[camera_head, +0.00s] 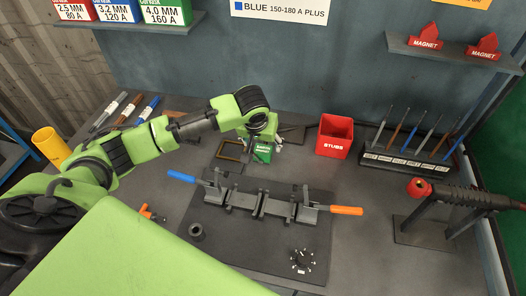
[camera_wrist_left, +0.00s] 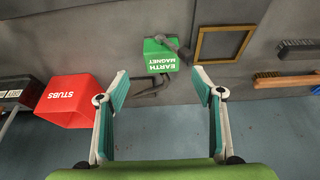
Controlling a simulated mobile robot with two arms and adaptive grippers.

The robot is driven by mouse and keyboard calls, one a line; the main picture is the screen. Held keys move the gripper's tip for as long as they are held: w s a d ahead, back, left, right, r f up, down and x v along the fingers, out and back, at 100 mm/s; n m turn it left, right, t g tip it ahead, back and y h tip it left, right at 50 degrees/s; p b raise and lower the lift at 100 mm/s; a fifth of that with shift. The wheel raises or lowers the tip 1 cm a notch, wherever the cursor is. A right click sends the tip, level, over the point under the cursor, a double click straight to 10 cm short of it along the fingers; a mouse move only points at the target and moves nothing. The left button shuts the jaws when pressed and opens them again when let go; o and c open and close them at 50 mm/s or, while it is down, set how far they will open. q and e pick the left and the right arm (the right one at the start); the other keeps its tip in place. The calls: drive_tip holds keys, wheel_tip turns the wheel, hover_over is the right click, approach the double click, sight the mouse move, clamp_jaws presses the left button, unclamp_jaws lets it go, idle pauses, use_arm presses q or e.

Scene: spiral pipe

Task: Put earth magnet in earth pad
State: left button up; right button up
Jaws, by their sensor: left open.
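The green earth magnet (camera_head: 262,155), a block with white lettering, stands at the back of the bench in the head view. The left wrist view shows its labelled face (camera_wrist_left: 160,60) and a dark handle-like part at its top right. A brown-edged square frame (camera_wrist_left: 223,43), perhaps the earth pad, lies flat beside the magnet; it also shows in the head view (camera_head: 232,151), left of the magnet. My left gripper (camera_wrist_left: 165,84) is open and empty, its fingers spread to either side of the magnet's line, apart from it. My right gripper is not in view.
A red STUBS bin (camera_head: 335,136) stands right of the magnet. A rod rack (camera_head: 405,163) is further right. A dark clamp fixture (camera_head: 260,200) with blue and orange handles sits in front on a mat. A torch (camera_head: 450,193) rests at right. Two brushes (camera_wrist_left: 290,80) lie beyond the frame.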

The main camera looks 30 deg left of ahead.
sight(264, 147)
use_arm(q)
drive_tip(key=p+x, duration=0.1)
drive_tip(key=x, duration=0.2)
drive_tip(key=p+x, duration=0.1)
drive_tip(key=x, duration=0.2)
drive_tip(key=shift+w+a+f, duration=0.1)
drive_tip(key=shift+w+a, duration=0.15)
drive_tip(key=shift+w, duration=0.05)
drive_tip(key=shift+w+f, duration=0.3)
drive_tip(key=shift+f, duration=0.3)
drive_tip(key=shift+s, duration=0.1)
drive_tip(key=c, duration=1.5)
drive_tip(key=shift+r, duration=0.2)
clamp_jaws()
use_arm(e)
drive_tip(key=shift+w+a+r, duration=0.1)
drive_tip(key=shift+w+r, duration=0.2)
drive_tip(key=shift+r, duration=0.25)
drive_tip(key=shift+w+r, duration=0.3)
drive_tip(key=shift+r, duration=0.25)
